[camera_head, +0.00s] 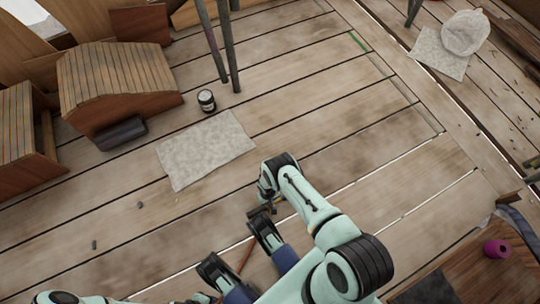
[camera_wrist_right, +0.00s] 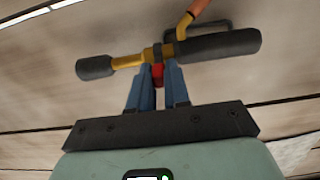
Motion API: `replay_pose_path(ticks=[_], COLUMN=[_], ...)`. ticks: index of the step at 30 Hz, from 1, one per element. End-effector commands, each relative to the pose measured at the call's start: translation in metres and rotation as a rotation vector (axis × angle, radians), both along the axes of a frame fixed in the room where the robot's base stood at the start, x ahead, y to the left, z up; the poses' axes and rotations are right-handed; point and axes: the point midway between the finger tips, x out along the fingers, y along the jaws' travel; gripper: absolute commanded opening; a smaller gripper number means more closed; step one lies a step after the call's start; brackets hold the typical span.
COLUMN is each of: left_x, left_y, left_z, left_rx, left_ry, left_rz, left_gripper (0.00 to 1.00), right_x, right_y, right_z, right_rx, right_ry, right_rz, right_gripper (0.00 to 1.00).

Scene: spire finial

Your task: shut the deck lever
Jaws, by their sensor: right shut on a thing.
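In the right wrist view a torch-like tool (camera_wrist_right: 128,60) lies across the top, with a brass middle and black ends. A small red part (camera_wrist_right: 157,74) under its middle sits between the blue fingers of my right gripper (camera_wrist_right: 157,80), which is shut on it. I cannot tell whether this red part is the deck lever. No other lever is clearly visible.
A grey sheet (camera_head: 205,150) lies on the plank deck, with a dark can (camera_head: 207,101) behind it. Wooden roofed boxes (camera_head: 115,80) and a black cylinder (camera_head: 120,134) are at upper left. A pink roll (camera_head: 497,249) is at right. Planks at lower left are mostly clear.

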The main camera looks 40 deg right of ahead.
Motion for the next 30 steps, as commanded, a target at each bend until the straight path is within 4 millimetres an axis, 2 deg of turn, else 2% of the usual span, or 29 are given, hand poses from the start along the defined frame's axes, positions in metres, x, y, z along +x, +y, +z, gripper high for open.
replay_pose_path(ticks=[11, 27, 28, 29, 30], left_x=[-0.0001, 0.0000, 0.0000, 0.0000, 0.0000], left_y=[0.0000, 0.0000, 0.0000, 0.0000, 0.0000], left_z=[0.0000, 0.0000, 0.0000, 0.0000, 0.0000], left_rx=[0.000, 0.000, 0.000, 0.000, 0.000], left_ry=[0.000, 0.000, 0.000, 0.000, 0.000], left_rz=[0.000, 0.000, 0.000, 0.000, 0.000], left_gripper=[0.38, 0.38, 0.38, 0.38, 0.38], right_x=[0.0075, 0.0083, 0.0082, 0.0081, 0.0080], right_y=[-0.0014, -0.0012, -0.0012, -0.0012, -0.0011], right_z=[-0.0018, -0.0017, -0.0018, -0.0018, -0.0018], right_rx=[0.030, 0.034, 0.034, 0.034, 0.034], right_ry=[0.117, 0.136, 0.136, 0.136, 0.136], right_rz=[-0.001, 0.000, 0.000, 0.000, 0.000], right_gripper=[0.00, 0.00, 0.26, 0.36, 0.38])
